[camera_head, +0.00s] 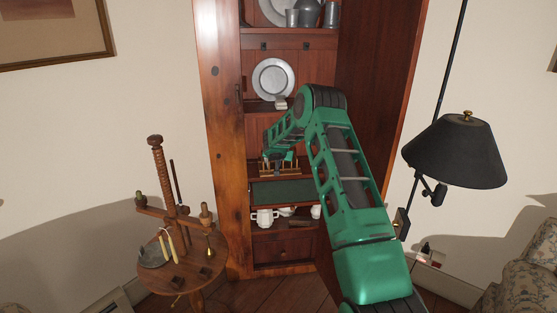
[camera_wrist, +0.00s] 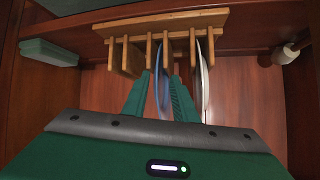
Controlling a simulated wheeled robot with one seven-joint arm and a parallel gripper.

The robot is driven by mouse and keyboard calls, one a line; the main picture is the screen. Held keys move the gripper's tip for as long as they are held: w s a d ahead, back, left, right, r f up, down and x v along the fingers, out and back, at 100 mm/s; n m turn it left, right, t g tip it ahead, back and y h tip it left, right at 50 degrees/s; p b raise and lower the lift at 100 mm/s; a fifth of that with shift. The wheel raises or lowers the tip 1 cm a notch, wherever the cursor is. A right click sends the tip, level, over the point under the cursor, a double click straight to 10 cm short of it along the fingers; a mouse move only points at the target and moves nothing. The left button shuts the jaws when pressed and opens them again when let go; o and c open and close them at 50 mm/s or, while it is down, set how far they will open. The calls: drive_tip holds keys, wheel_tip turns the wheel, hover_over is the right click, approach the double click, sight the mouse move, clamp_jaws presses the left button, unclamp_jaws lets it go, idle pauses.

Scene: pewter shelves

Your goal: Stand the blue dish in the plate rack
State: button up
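The wooden plate rack (camera_wrist: 170,27) is on a cupboard shelf. In the head view the rack (camera_head: 280,172) shows partly behind my arm. The blue dish (camera_wrist: 163,95) is seen edge-on, upright among the rack's pegs. My gripper (camera_wrist: 162,76) has a green finger on each side of the dish, with a visible gap to it, so it looks open. In the head view my gripper (camera_head: 282,158) is small, just above the rack. A white plate (camera_wrist: 204,75) stands edge-on in the rack, right of the right finger.
A green block (camera_wrist: 48,52) lies on the left in the wrist view, and a pale rounded object (camera_wrist: 285,54) on the right. A pewter plate (camera_head: 273,79) stands on the shelf above; white cups (camera_head: 264,218) stand below.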

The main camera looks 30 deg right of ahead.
drive_tip(key=shift+s+d+f, duration=0.15)
drive_tip(key=shift+s+f, duration=0.1)
drive_tip(key=shift+f, duration=0.05)
drive_tip(key=v, duration=1)
drive_tip(key=shift+a+r, duration=0.3)
drive_tip(key=shift+r, duration=0.15)
